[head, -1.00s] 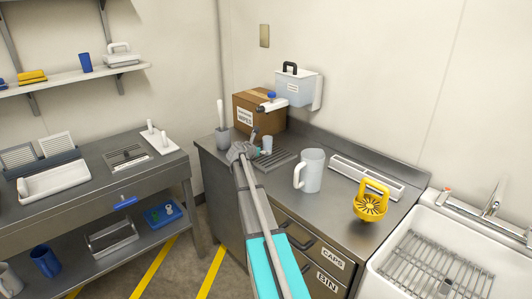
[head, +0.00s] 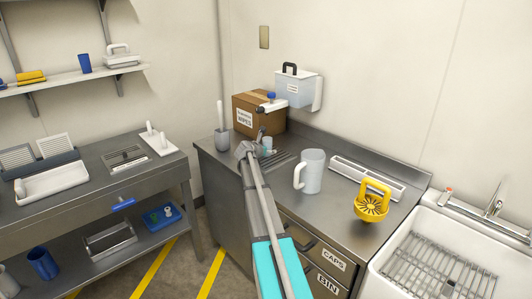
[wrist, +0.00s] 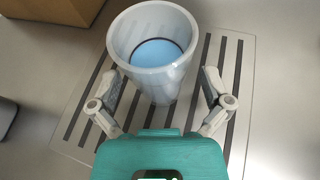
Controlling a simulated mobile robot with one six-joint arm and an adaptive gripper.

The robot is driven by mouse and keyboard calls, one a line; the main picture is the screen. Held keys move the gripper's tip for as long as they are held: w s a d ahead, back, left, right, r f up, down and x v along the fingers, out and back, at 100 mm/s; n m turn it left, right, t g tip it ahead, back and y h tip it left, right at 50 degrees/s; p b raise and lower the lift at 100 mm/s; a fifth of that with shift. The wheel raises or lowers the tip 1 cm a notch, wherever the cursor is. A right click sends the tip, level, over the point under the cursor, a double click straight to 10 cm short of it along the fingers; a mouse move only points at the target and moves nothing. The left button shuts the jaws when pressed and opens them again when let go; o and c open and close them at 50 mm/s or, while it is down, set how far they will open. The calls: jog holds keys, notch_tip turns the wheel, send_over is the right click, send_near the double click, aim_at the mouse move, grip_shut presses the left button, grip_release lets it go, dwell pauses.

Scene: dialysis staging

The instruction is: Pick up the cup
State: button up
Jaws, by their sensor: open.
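The cup is a small, pale translucent tumbler with a blue inside, upright on a slotted drain grate (wrist: 75,120). In the wrist view the cup (wrist: 175,75) fills the top middle. In the head view the cup (head: 267,144) is small and partly hidden by my gripper (head: 262,141). My gripper is open, and in the wrist view its fingertips (wrist: 161,80) stand one on each side of the cup's lower body. Gaps show on both sides, so the fingers are apart from it.
A cardboard box (head: 250,118) stands behind the cup and a grey holder with a brush (head: 222,138) to its left. A white pitcher (head: 312,172) and a yellow slotted basket (head: 371,207) stand to the right on the steel counter. A sink (head: 400,270) is at far right.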

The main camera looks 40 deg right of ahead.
aim_at(265, 143)
jog(key=shift+w+d+f, duration=0.25)
jog(key=shift+d, duration=0.25)
jog(key=c, duration=1.3)
jog(key=shift+r+p, duration=0.35)
jog(key=shift+r, duration=0.15)
jog(key=shift+r+p, duration=1.15)
jog(key=shift+p, duration=0.05)
jog(key=r+p+v, duration=0.1)
jog(key=p+v, duration=0.4)
jog(key=v, duration=0.3)
jog(key=d+r+p+v, duration=0.1)
jog(key=p+v, duration=0.3)
jog(key=v, duration=0.4)
jog(key=shift+w+r+p, duration=0.3)
jog(key=shift+r+p, duration=0.05)
jog(key=shift+r, duration=0.55)
jog(key=shift+a, duration=0.1)
